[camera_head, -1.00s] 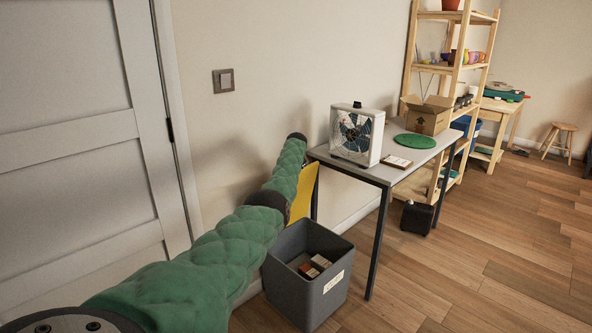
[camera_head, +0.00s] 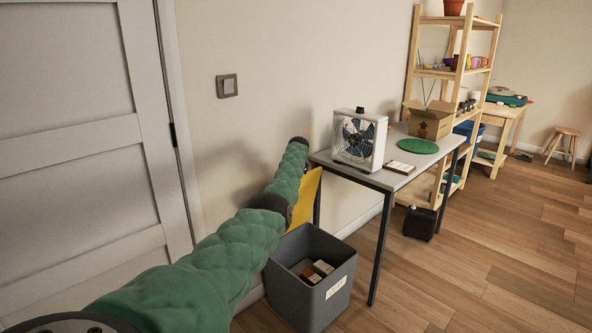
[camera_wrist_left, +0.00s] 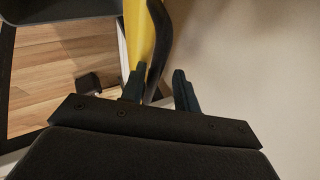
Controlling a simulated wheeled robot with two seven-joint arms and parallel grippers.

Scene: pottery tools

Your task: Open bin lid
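The grey bin (camera_head: 336,278) stands on the floor at the lower middle of the head view, its top open. A yellow panel, apparently its lid (camera_head: 306,197), stands steeply upright at the bin's back, partly hidden by my green left arm. The yellow lid (camera_wrist_left: 138,35) also shows in the wrist view, with a dark curved edge beside it. My left gripper (camera_wrist_left: 160,88) has its two dark fingers apart; the lid's lower end is at the left finger, and I cannot tell whether they touch. The head view hides this gripper. My right gripper is not in view.
Small boxes (camera_head: 323,267) lie inside the bin. A grey table (camera_head: 375,177) with a fan (camera_head: 358,138) stands just right of the bin, one leg close to it. A wall and door (camera_head: 75,150) are on the left.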

